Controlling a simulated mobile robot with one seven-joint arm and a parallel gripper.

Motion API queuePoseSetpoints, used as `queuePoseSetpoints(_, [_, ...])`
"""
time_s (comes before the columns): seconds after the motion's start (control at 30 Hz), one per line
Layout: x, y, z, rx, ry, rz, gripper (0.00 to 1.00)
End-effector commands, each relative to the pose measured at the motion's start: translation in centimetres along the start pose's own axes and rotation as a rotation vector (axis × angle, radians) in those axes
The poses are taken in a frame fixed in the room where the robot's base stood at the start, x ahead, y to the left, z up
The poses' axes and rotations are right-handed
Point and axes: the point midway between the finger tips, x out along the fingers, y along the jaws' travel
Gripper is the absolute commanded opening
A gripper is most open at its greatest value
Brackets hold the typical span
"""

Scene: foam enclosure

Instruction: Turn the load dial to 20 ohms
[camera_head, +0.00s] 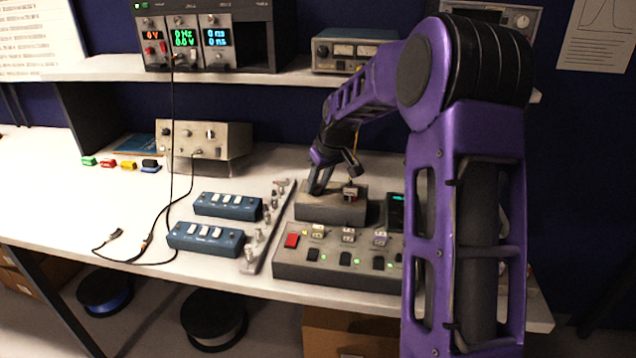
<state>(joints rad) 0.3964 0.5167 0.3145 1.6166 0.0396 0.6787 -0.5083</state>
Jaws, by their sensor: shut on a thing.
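My gripper (335,182) is at the top of a small grey box (328,212) on the bench, behind the switch panel. Its fingers are shut on the load dial there, which they mostly hide. The dial's pointer and ohm markings are too small and too covered to read. A small dark fitting with a red part (350,191) sits on the box top beside the right finger. My purple arm reaches in from the right and covers part of the bench.
The grey switch panel (290,265) with a red button stands in front of the box. A slanted strip of terminals (262,238) and two blue switch boxes (228,206) lie to the left. Black cables (147,243) trail on the bench. The shelf (285,78) with instruments runs above.

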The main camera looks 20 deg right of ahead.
Motion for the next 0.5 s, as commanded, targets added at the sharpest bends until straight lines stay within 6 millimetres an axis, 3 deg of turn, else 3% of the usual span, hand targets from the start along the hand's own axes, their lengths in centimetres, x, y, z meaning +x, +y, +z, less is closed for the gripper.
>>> queuePoseSetpoints(0.5, [0.02, -0.33, -0.06, 0.216, 0.0, 0.092, 0.0])
